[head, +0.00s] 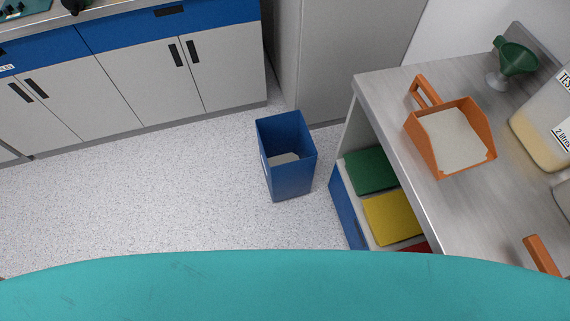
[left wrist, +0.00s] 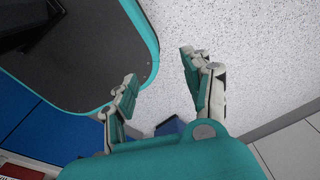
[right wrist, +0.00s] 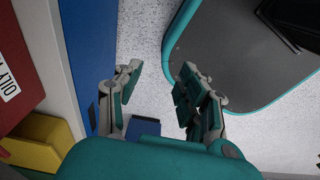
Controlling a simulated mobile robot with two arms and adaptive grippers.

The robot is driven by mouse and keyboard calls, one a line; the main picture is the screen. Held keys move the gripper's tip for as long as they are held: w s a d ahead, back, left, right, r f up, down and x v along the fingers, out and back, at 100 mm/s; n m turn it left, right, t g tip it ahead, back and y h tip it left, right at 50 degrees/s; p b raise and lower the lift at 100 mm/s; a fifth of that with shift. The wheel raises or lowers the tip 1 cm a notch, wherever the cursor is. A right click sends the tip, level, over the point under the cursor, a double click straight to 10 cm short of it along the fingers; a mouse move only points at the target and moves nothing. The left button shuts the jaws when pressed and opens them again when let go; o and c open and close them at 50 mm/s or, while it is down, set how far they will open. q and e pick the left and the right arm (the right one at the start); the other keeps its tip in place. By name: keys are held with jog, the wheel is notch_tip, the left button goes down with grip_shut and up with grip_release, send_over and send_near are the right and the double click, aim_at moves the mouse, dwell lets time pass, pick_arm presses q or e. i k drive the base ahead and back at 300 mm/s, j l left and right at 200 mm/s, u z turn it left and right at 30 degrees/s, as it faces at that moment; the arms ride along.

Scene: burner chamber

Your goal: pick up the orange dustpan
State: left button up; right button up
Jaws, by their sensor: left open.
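The orange dustpan (head: 482,127) lies on the grey worktop at the right in the head view. Its loop handle points to the upper left, near the worktop's back left corner. The middle of its pan looks pale. My left gripper (left wrist: 158,76) is open and empty over the speckled floor in the left wrist view. My right gripper (right wrist: 158,78) is open and empty, beside a blue panel, in the right wrist view. Neither gripper shows in the head view, and the dustpan shows in neither wrist view.
A green funnel (head: 516,58) and a labelled container (head: 545,135) stand beside the dustpan. Another orange object (head: 541,255) is partly cut off. Green, yellow and red lids (head: 392,218) sit below the worktop (head: 400,92). A blue bin (head: 287,170) stands on open floor.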

aim_at(452, 137)
jog(key=z, duration=1.3)
